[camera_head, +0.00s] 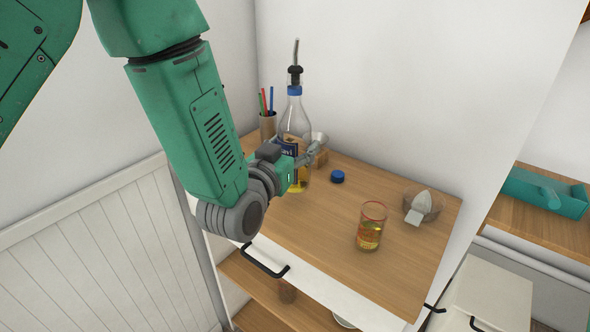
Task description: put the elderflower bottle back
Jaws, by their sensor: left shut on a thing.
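The elderflower bottle (294,124) is clear glass with a dark label, a blue neck band and a black pourer with a metal spout. It stands upright at the back left of the wooden top. My left gripper (305,158) is shut on the bottle's lower part, which the gripper partly hides. A yellow patch shows at the bottle's base; I cannot tell if it is liquid or a marking. A glass (370,227) with some yellow liquid stands towards the front right. A blue cap (337,176) lies between them. My right gripper is out of view.
A cup of coloured straws (267,122) stands behind the bottle. A citrus juicer (421,207) sits at the right edge of the wooden cabinet top (390,280). A teal tray (545,190) lies on another surface at right. The top's front middle is clear.

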